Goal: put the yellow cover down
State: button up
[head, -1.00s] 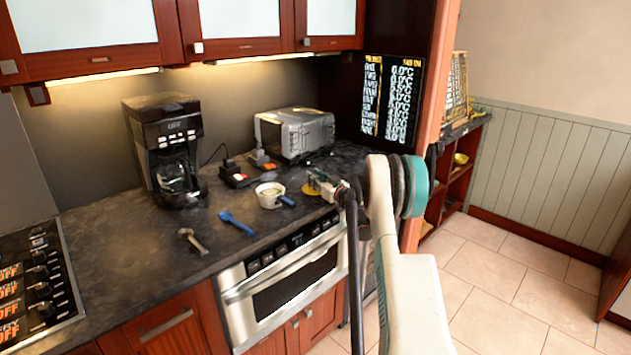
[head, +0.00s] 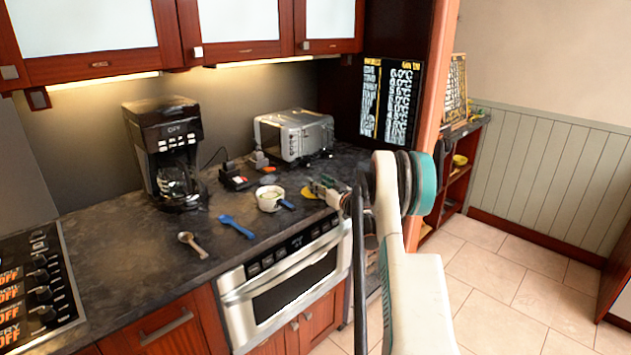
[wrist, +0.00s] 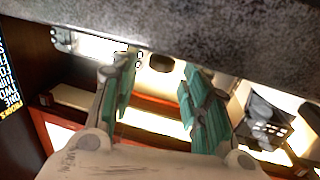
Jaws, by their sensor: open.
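The yellow cover (head: 308,192) is a small, flat yellow disc on the dark counter, near its right end by the front edge. Its right side is partly hidden by my gripper (head: 328,187), which is low over the counter just right of it. The wrist view shows my gripper (wrist: 158,72) with its green finger pads apart and nothing between them. I cannot make out the cover in the wrist view. I cannot tell from the head view whether a finger still touches it.
A white bowl (head: 269,198), a blue utensil (head: 236,226) and a spoon (head: 193,244) lie left of the cover. A silver toaster (head: 293,136) stands behind it, a coffee maker (head: 166,150) farther left. The microwave drawer (head: 285,280) is below the counter edge.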

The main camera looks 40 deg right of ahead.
jog(key=s+p, duration=0.1)
jog(key=s, duration=0.7)
jog(key=shift+s+a+p, duration=0.3)
jog(key=shift+s+a, duration=0.05)
jog(key=shift+a, duration=0.05)
